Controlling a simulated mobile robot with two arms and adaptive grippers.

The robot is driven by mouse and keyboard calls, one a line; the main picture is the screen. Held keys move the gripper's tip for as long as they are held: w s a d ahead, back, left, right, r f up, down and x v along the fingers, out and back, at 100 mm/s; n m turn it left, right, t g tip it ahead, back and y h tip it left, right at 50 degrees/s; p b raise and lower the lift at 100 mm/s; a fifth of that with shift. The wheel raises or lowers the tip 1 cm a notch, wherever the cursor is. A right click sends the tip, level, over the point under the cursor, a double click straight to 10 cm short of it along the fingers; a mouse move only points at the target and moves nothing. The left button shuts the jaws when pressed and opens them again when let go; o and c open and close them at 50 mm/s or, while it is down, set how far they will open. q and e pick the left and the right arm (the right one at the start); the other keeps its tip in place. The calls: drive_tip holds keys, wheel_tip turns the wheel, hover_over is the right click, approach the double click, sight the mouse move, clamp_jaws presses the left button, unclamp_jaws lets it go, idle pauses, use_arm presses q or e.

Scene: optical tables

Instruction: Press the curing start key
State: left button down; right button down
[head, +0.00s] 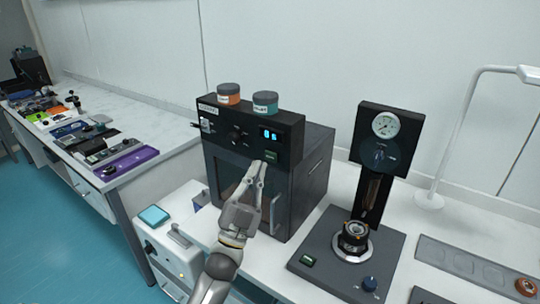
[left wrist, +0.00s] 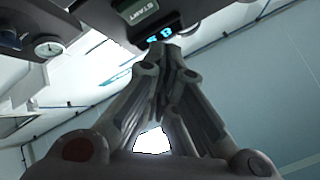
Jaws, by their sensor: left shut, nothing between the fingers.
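The dark curing oven (head: 230,160) stands on the white bench, with a black control panel across its top front. A small green key (head: 271,155) sits on the panel below the lit blue display (head: 268,134). In the left wrist view the key, marked START (left wrist: 138,10), shows at the top, near the display (left wrist: 160,35). My left gripper (head: 259,166) is shut and empty, its fingertips pointing up just below the green key. I cannot tell whether the tips touch it. My right gripper is not in view.
An orange jar (head: 229,93) and a teal jar (head: 265,103) stand on the oven. A press with a round gauge (head: 386,125) stands to the right, with a green key (head: 308,260) on its base. A white lamp (head: 430,199) stands farther right.

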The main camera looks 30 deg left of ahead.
use_arm(q)
drive_tip(key=s, duration=0.2)
drive_tip(key=shift+s+a, duration=0.1)
drive_tip(key=shift+s, duration=0.3)
idle(0.6)
